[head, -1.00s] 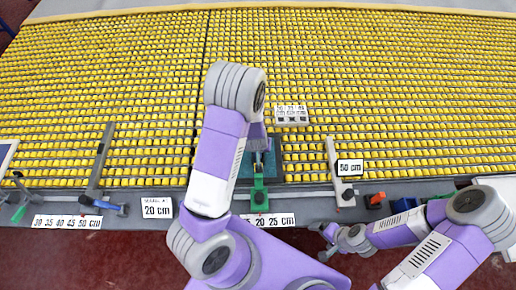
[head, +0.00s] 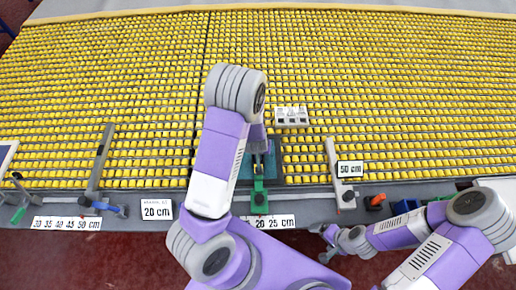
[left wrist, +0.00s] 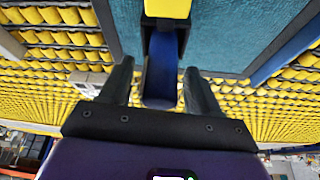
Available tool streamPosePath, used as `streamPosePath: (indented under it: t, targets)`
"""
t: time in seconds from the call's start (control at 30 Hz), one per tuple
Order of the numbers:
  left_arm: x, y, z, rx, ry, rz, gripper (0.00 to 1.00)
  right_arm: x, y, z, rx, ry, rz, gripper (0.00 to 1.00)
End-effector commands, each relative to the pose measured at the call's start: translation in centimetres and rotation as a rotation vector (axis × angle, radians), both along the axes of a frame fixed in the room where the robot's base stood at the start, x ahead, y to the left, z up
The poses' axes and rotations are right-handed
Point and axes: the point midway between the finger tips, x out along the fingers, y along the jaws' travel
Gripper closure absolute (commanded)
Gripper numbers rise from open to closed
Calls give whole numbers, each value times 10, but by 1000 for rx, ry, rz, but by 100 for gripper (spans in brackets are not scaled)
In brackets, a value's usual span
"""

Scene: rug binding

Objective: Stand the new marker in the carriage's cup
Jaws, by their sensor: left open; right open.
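My left gripper (head: 260,158) hangs over the teal mat, behind the green piece (head: 259,188). Its two dark fingers stand apart in the left wrist view (left wrist: 158,72). Between them is a blue, round-ended piece (left wrist: 162,80), with gaps showing at both sides. A dark bracket flanks its far part, and a yellow block (left wrist: 167,8) is beyond it, cut by the frame. I cannot tell for certain which of these is the marker and which the cup. My right gripper (head: 328,241) is open, low at the table's front, apart from these things.
The teal mat (left wrist: 225,35) has a dark border. Rows of yellow pieces fill the table behind. A white slotted block (head: 292,117) stands behind the mat. A grey upright rail (head: 333,165) is to the right, with orange (head: 376,201) and blue (head: 406,206) items beyond it.

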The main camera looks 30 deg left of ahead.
Motion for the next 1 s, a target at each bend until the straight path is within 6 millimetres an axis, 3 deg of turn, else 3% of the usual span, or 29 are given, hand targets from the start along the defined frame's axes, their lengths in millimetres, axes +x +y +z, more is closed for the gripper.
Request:
streamPosePath:
  t: [0.53,0.7,1.0]
  targets:
    - [-35,-17,99,-1,-2,-2,38,0,0,37,0,0,0,8]
    - [-41,-19,111,0,0,-1,38,0,0,44,0,0,0,8]
    - [-42,-19,112,0,0,0,38,0,0,43,0,0,0,8]
